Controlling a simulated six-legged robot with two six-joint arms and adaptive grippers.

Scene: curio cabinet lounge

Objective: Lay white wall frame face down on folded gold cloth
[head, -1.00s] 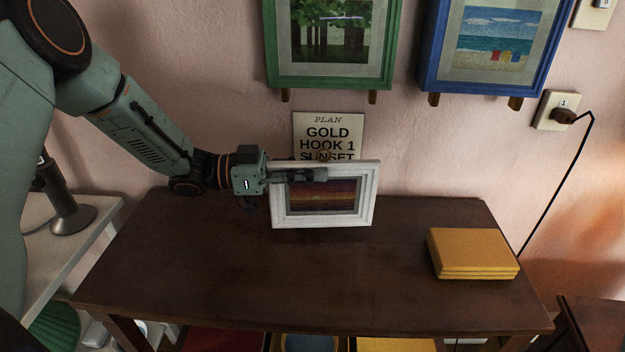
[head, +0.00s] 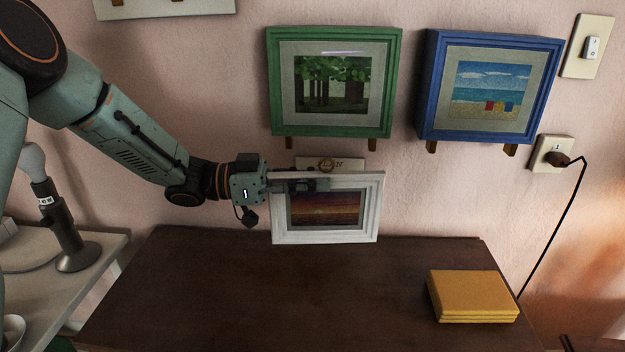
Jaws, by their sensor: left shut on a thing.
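My left gripper (head: 322,186) is shut on the top edge of the white wall frame (head: 374,208), left of its middle. My right gripper is out of view.
A green frame (head: 270,85) and a blue frame (head: 430,85) hang on the wall above. A mostly hidden card (head: 350,164) is behind the white frame. A lamp (head: 65,235) stands on a side table at left. A black cord (head: 552,225) runs from a socket at right. The table's middle is clear.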

